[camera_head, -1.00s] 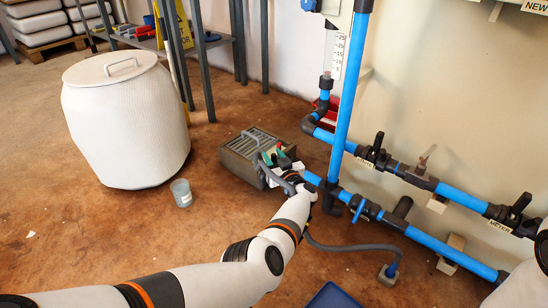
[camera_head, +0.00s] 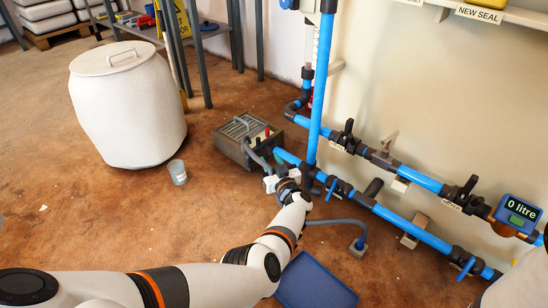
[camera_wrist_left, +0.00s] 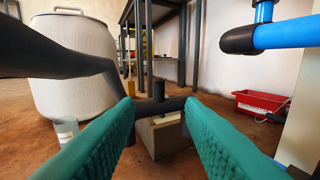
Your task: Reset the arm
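My left arm reaches in from the lower left in the head view, and its gripper (camera_head: 268,180) is beside the grey pump box (camera_head: 232,150), near its hose. In the left wrist view, the two teal fingers (camera_wrist_left: 160,108) stand apart with a clear gap. A dark grey pipe (camera_wrist_left: 172,104) and part of the box (camera_wrist_left: 165,138) show beyond the gap; I see nothing gripped. Only a pale part of my right arm shows at the lower right edge of the head view; its gripper is out of view.
Blue pipes (camera_head: 318,90) with black valves run along the wall at right. A blue meter reads "0 litre" (camera_head: 518,212). A white lidded drum (camera_head: 128,110), a small cup (camera_head: 177,172) and a blue tray (camera_head: 315,285) stand on the floor.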

